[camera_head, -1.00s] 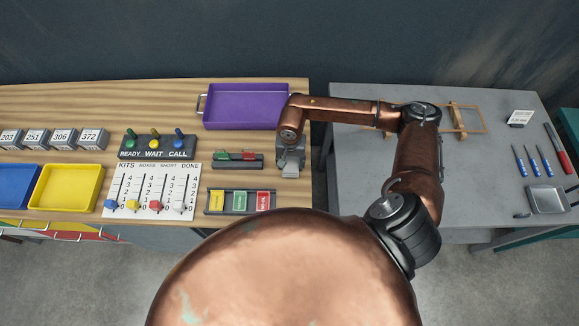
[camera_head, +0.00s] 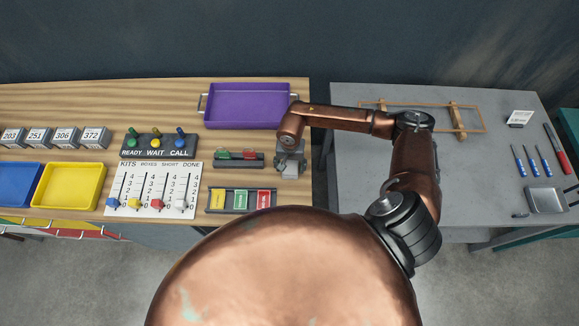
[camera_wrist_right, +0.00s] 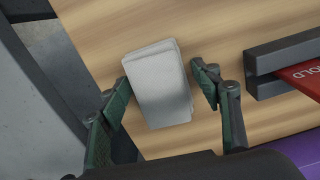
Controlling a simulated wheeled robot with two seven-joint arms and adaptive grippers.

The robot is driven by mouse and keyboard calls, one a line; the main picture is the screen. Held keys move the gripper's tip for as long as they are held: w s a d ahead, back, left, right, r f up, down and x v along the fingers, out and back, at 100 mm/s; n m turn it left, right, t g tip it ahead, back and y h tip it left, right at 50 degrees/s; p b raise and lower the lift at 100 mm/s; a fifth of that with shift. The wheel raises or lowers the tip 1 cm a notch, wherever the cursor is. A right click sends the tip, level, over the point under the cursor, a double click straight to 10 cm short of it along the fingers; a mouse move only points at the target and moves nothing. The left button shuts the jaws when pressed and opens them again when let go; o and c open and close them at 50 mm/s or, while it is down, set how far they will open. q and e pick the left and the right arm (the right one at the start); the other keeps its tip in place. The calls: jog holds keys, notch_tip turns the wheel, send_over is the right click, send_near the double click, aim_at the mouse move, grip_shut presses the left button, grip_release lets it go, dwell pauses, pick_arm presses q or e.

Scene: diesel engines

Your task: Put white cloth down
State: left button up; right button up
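The white cloth (camera_wrist_right: 158,85) is a folded, light grey-white rectangle on the wooden bench, near its right edge. My right gripper (camera_wrist_right: 162,80) has its two green-padded fingers spread on either side of the cloth. A narrow gap shows at the right finger; the left finger is close to the cloth's edge, and contact there is unclear. In the head view my right gripper (camera_head: 290,162) points down over the bench, mostly covering the cloth. My left gripper is not in view.
A purple tray (camera_head: 204,114) stands behind. A gap separates the wooden bench from the grey table (camera_head: 470,190) at right.

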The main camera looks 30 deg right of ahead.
aim_at(290, 166)
jog(key=shift+o, duration=0.3)
jog(key=shift+r+p, duration=0.25)
jog(key=shift+p, duration=0.05)
notch_tip(290, 166, up, 12)
jog(key=b, duration=0.2)
dwell(0.4)
